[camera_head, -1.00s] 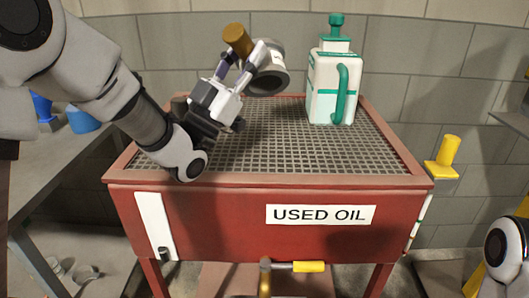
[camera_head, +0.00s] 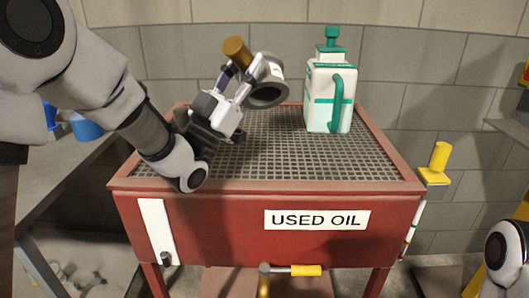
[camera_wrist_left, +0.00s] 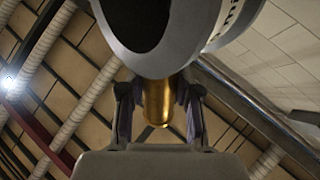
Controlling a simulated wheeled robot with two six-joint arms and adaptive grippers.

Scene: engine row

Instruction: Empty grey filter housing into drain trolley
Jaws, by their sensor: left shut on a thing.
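The grey filter housing (camera_head: 267,74) is held tilted in the air above the red drain trolley (camera_head: 240,229), its dark round mouth facing down and toward me. A brown-gold cylinder (camera_head: 237,52) sticks up beside it. My left gripper (camera_head: 238,82) is shut on the housing. In the left wrist view the housing (camera_wrist_left: 205,50) fills the top with its dark mouth, and the gold cylinder (camera_wrist_left: 158,103) shows between the fingers (camera_wrist_left: 160,112). The exact grip contact is partly hidden. No oil is seen flowing. My right gripper is out of view.
A white and green jug (camera_head: 322,92) stands on the right rear of the trolley's grating (camera_head: 270,150). Yellow-handled valves (camera_head: 306,271) are at the trolley's front and right side (camera_head: 440,157). A grey bench (camera_head: 60,185) with blue containers (camera_head: 86,127) is at left.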

